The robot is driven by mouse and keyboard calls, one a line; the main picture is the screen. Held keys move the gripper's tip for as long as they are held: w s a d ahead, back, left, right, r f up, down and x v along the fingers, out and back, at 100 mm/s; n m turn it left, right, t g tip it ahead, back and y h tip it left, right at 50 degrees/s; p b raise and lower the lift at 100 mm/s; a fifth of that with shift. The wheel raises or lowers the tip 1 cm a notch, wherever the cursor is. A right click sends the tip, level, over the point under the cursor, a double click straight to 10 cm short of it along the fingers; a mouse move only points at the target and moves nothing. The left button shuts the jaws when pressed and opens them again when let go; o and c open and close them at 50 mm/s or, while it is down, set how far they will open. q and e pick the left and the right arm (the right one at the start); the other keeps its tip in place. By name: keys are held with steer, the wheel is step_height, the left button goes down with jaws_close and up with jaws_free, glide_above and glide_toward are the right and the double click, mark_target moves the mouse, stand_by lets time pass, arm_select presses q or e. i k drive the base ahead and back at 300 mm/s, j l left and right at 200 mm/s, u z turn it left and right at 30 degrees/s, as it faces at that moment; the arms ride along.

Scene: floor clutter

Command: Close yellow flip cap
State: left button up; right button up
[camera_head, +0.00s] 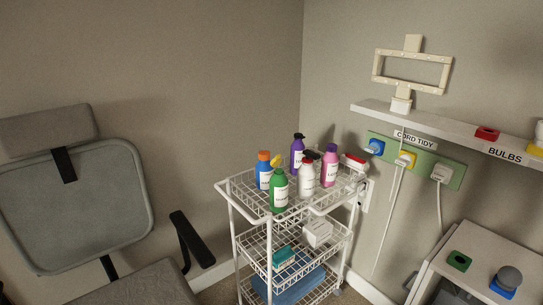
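The yellow flip cap (276,160) is on top of a green bottle (279,190) with a white label. The bottle stands upright at the front of the top basket of a white wire cart (233,193). The cap looks tilted up, as if open, but it is small in the picture. Neither of my grippers shows in the head view.
Close by stand a blue bottle with an orange cap (264,176), a purple bottle (297,155), a white bottle (306,179) and a pink bottle (330,169). An office chair (85,205) is at left. A shelf (455,132) and cabinet (470,262) are at right.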

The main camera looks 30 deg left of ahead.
mark_target(275, 162)
steer(key=i+l+u, duration=0.15)
steer(key=i+u, duration=0.25)
steer(key=i, duration=0.15)
steer(key=i+l+u, duration=0.3)
steer(key=i+u, duration=0.15)
steer(key=i, duration=0.1)
